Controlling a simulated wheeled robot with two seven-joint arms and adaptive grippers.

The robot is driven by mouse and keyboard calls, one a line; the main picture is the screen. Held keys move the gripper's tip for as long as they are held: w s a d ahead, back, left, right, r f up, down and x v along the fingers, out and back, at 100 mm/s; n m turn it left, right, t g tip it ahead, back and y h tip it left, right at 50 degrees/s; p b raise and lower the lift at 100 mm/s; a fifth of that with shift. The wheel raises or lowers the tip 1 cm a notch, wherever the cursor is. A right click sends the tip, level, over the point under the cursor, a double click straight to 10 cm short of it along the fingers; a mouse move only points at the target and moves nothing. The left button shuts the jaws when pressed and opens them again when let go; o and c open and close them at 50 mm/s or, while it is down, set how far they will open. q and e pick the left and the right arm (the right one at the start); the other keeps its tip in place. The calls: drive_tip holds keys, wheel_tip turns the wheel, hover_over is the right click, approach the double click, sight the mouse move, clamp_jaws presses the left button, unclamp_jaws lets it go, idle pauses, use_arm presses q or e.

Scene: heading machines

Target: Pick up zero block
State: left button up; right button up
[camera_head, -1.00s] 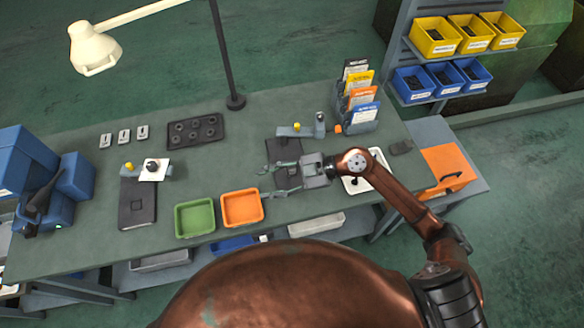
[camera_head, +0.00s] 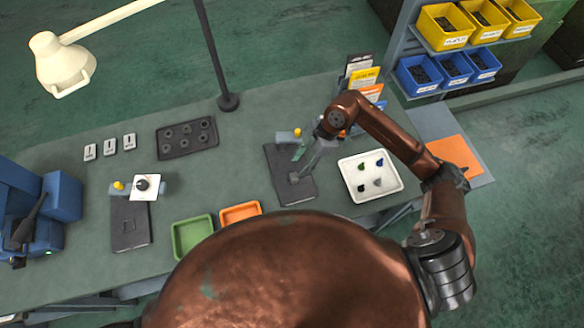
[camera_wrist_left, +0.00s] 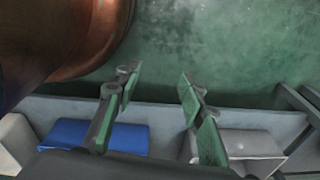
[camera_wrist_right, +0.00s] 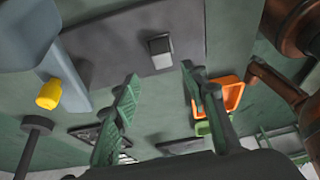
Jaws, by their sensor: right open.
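A small grey block (camera_wrist_right: 160,45), which looks like the zero block, sits on a dark flat plate (camera_wrist_right: 100,48) in the right wrist view. In the head view the block (camera_head: 294,177) shows on the plate (camera_head: 279,162), just below my right gripper (camera_head: 305,155). In the right wrist view this gripper (camera_wrist_right: 158,78) has its fingers spread with nothing between them. The block lies beyond the fingertips, apparently apart from them. My left gripper (camera_wrist_left: 155,78) is open and empty in the left wrist view, and is hidden in the head view.
A yellow-knobbed fixture (camera_head: 288,137) stands at the plate's back edge, close to my right gripper. A white tray (camera_head: 390,187) with small parts lies to the right. Green (camera_head: 193,237) and orange (camera_head: 240,213) bins stand front left. A lamp pole (camera_head: 228,101) rises behind.

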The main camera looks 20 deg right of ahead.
sight(294, 176)
drive_tip(key=x, duration=0.4)
drive_tip(key=shift+s+f+p, duration=0.25)
drive_tip(key=shift+f+p, duration=0.15)
drive_tip(key=shift+x, duration=1.25)
drive_tip(key=c, duration=0.8)
drive_tip(key=shift+c, duration=1.3)
use_arm(q)
drive_tip(key=shift+s+r, duration=0.2)
drive_tip(key=shift+s, duration=0.4)
drive_tip(key=shift+s+r, duration=0.2)
drive_tip(key=shift+s, duration=0.4)
use_arm(e)
clamp_jaws()
